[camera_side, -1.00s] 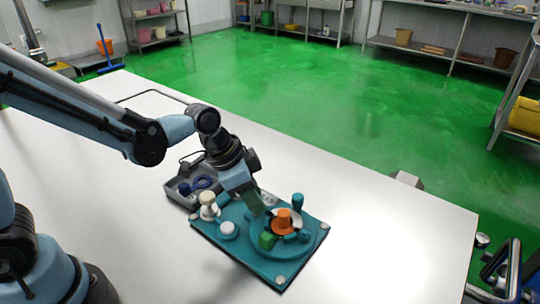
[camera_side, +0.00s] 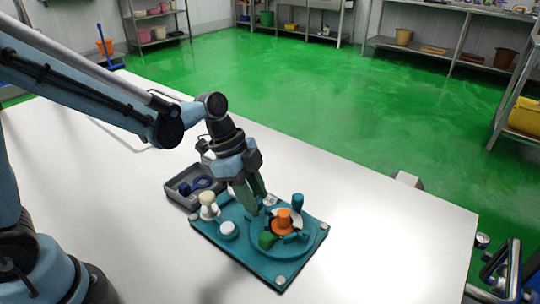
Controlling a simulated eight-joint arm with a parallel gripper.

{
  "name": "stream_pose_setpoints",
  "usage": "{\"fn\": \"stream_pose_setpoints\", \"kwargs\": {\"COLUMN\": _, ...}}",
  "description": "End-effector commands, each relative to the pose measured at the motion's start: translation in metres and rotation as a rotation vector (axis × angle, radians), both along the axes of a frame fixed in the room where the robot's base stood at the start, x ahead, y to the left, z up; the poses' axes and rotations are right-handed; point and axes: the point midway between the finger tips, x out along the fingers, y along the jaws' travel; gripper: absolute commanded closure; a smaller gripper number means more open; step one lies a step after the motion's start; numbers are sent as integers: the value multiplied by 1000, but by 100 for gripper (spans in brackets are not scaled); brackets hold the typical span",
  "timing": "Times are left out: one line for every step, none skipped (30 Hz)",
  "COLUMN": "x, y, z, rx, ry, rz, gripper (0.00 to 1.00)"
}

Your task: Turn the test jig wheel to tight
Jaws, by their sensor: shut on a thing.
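The test jig is a teal plate (camera_side: 262,270) lying on the white table, with a round teal wheel (camera_side: 242,232) on it. An orange knob (camera_side: 283,221) stands at the middle of the wheel, with a green block (camera_side: 267,240) in front of it and a teal upright peg (camera_side: 297,201) behind it to the right. My gripper (camera_side: 258,208) reaches down at the wheel's back left edge, left of the orange knob. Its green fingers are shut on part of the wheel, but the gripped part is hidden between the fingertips. No tight marking can be read.
A white round knob (camera_side: 228,230) and a cream-topped post (camera_side: 208,206) stand on the plate's left side. A grey tray (camera_side: 183,197) with blue items lies just behind left. The white table (camera_side: 385,235) is clear on the right.

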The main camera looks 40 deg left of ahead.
Motion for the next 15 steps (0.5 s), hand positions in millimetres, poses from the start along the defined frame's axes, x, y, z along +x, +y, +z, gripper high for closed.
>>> {"fn": "stream_pose_setpoints", "kwargs": {"x": 0, "y": 0, "z": 0, "rx": 2, "ry": 1, "rz": -6, "gripper": 96}}
{"fn": "stream_pose_setpoints", "kwargs": {"x": 0, "y": 0, "z": 0, "rx": 2, "ry": 1, "rz": -8, "gripper": 96}}
{"fn": "stream_pose_setpoints", "kwargs": {"x": 0, "y": 0, "z": 0, "rx": 2, "ry": 2, "rz": -10, "gripper": 96}}
{"fn": "stream_pose_setpoints", "kwargs": {"x": 0, "y": 0, "z": 0, "rx": 2, "ry": 1, "rz": -11, "gripper": 96}}
{"fn": "stream_pose_setpoints", "kwargs": {"x": 0, "y": 0, "z": 0, "rx": 2, "ry": 1, "rz": -11, "gripper": 96}}
{"fn": "stream_pose_setpoints", "kwargs": {"x": 0, "y": 0, "z": 0, "rx": 2, "ry": 1, "rz": -12, "gripper": 96}}
{"fn": "stream_pose_setpoints", "kwargs": {"x": 0, "y": 0, "z": 0, "rx": 2, "ry": 1, "rz": -12, "gripper": 96}}
{"fn": "stream_pose_setpoints", "kwargs": {"x": 0, "y": 0, "z": 0, "rx": 2, "ry": 1, "rz": -12, "gripper": 96}}
{"fn": "stream_pose_setpoints", "kwargs": {"x": 0, "y": 0, "z": 0, "rx": 2, "ry": 1, "rz": -12, "gripper": 96}}
{"fn": "stream_pose_setpoints", "kwargs": {"x": 0, "y": 0, "z": 0, "rx": 2, "ry": 1, "rz": -12, "gripper": 96}}
{"fn": "stream_pose_setpoints", "kwargs": {"x": 0, "y": 0, "z": 0, "rx": 2, "ry": 1, "rz": -12, "gripper": 96}}
{"fn": "stream_pose_setpoints", "kwargs": {"x": 0, "y": 0, "z": 0, "rx": 2, "ry": 1, "rz": -12, "gripper": 96}}
{"fn": "stream_pose_setpoints", "kwargs": {"x": 0, "y": 0, "z": 0, "rx": 2, "ry": 1, "rz": -11, "gripper": 96}}
{"fn": "stream_pose_setpoints", "kwargs": {"x": 0, "y": 0, "z": 0, "rx": 3, "ry": 2, "rz": -11, "gripper": 62}}
{"fn": "stream_pose_setpoints", "kwargs": {"x": 0, "y": 0, "z": 0, "rx": 3, "ry": 1, "rz": -11, "gripper": 56}}
